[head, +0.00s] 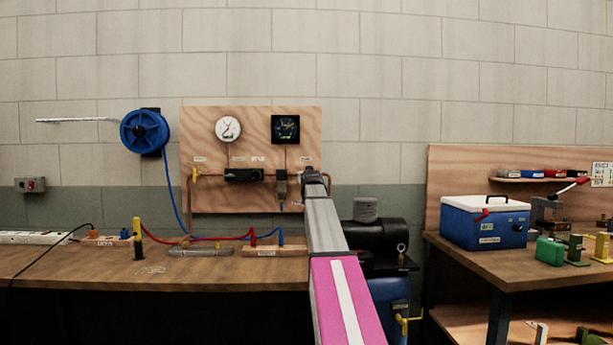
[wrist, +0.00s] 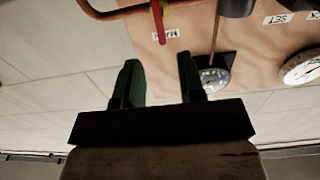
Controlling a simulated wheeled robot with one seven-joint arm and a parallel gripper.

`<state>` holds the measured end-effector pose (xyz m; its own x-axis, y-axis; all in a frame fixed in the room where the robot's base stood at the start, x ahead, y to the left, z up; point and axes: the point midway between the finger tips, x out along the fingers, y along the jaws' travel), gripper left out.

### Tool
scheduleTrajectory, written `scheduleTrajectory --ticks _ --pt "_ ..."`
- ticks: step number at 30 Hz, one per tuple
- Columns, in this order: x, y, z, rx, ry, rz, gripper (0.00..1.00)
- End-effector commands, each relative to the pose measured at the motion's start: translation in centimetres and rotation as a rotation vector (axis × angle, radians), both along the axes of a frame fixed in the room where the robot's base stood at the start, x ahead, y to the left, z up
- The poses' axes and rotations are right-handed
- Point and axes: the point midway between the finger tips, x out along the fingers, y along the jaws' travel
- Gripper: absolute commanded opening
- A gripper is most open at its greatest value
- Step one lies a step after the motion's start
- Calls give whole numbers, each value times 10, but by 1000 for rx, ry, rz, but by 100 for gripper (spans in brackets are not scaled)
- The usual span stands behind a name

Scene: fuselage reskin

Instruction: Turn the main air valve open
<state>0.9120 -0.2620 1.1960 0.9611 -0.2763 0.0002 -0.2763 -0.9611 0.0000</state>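The main air valve shows in the wrist view as a red lever (wrist: 158,20) on a copper pipe, beside a label reading MAIN (wrist: 165,35). The lever stands across the pipe run, and its upper part is cut off by the picture's edge. My gripper (wrist: 158,60) is open and empty, its two green fingers apart. Their tips point towards the label and lever, with a gap that I cannot measure. In the head view my arm reaches the right end of the plywood panel (head: 230,198) and hides the valve there.
The panel carries a round white gauge (head: 228,129), a square black gauge (head: 285,129) and a yellow-handled valve (head: 195,173). Copper pipe (wrist: 105,14) runs close to my fingers. Below is a wooden bench (head: 90,262) with hoses. A dark compressor (head: 375,235) stands right of my arm.

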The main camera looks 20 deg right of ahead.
Motion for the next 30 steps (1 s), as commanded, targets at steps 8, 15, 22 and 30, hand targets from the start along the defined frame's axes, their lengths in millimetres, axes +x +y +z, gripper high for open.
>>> scheduleTrajectory --ticks 8,15,22,30 --pt "44 -13 1 0 0 0 36" --pt "83 -24 1 0 1 0 36" --pt "94 -27 0 0 0 0 36" --pt "94 -27 0 0 0 0 13"
